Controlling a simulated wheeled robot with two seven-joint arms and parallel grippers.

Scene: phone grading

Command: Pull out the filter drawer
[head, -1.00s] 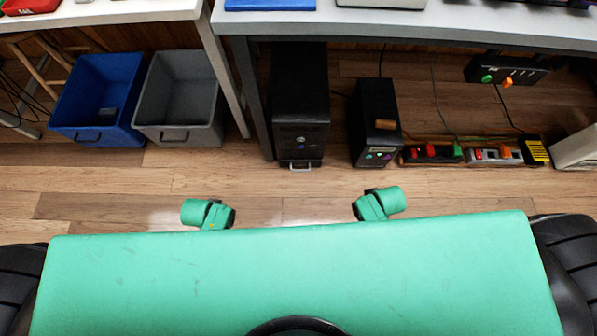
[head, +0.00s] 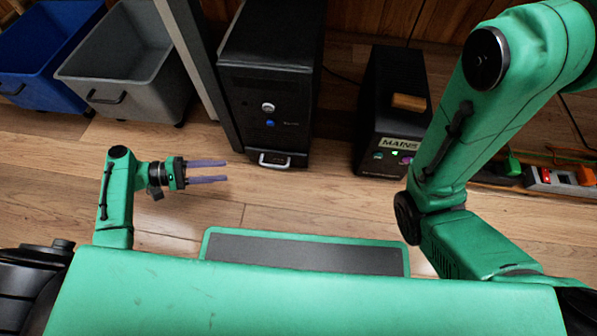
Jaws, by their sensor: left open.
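A black tower unit (head: 265,90) stands on the floor under the bench. A small silver handle (head: 274,160) sits low on its front, where the filter drawer appears to be. The drawer looks shut against the tower. My left gripper (head: 226,170) is open and empty, its two purple-grey fingers pointing right. It is left of the handle and apart from it. My right arm (head: 450,160) reaches up along the right side, but its gripper is out of view.
A smaller black box labelled MAINS (head: 392,115) stands right of the tower, with an orange-brown block (head: 409,102) on top. A grey bin (head: 130,65) and a blue bin (head: 45,50) stand at the left. A bench leg (head: 198,75) is close beside the tower. Floor before the tower is clear.

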